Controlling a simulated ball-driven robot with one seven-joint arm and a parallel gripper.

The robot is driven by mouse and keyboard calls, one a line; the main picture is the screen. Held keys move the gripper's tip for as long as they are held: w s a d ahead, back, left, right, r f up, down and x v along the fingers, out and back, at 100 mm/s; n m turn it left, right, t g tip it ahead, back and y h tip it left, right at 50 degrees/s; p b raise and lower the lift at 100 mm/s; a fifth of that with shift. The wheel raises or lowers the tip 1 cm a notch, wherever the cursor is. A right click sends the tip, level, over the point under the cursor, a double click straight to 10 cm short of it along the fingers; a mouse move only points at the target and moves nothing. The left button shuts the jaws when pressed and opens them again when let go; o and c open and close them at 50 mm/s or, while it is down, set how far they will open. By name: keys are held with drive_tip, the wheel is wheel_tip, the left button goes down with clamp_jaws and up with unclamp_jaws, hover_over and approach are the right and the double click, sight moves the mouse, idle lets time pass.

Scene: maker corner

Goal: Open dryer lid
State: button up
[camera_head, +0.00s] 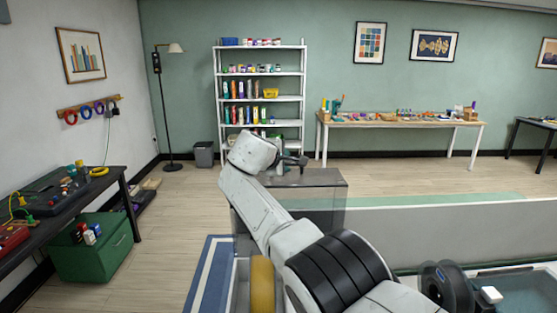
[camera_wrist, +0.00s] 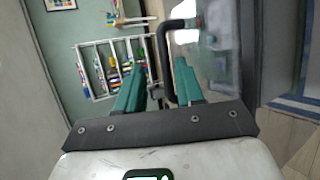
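The dryer (camera_head: 318,178) is a low box with a dark, see-through top, standing beyond my arm in the head view. Its clear lid (camera_wrist: 208,50) fills the upper right middle of the wrist view. A dark, C-shaped handle (camera_wrist: 164,62) is fixed to the lid. My gripper (camera_wrist: 158,72) is open, with its two green fingers apart. The handle's long bar runs between the fingers, closer to the right one; I cannot tell if it touches. In the head view my wrist hides part of the dryer, and the fingers are hard to make out.
A white shelf (camera_head: 218,90) with bottles and boxes stands at the back wall, beside a grey bin (camera_head: 204,154). A wooden table (camera_head: 400,123) with small items is at back right. A low partition (camera_head: 450,232) runs right. A dark workbench (camera_head: 90,190) and green crate (camera_head: 95,262) are left.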

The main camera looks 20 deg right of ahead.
drive_tip(key=b+v, duration=0.2)
drive_tip(key=v, duration=0.8)
drive_tip(key=shift+s+a+r, duration=0.15)
drive_tip(key=shift+a+r, duration=0.05)
drive_tip(key=shift+r, duration=0.15)
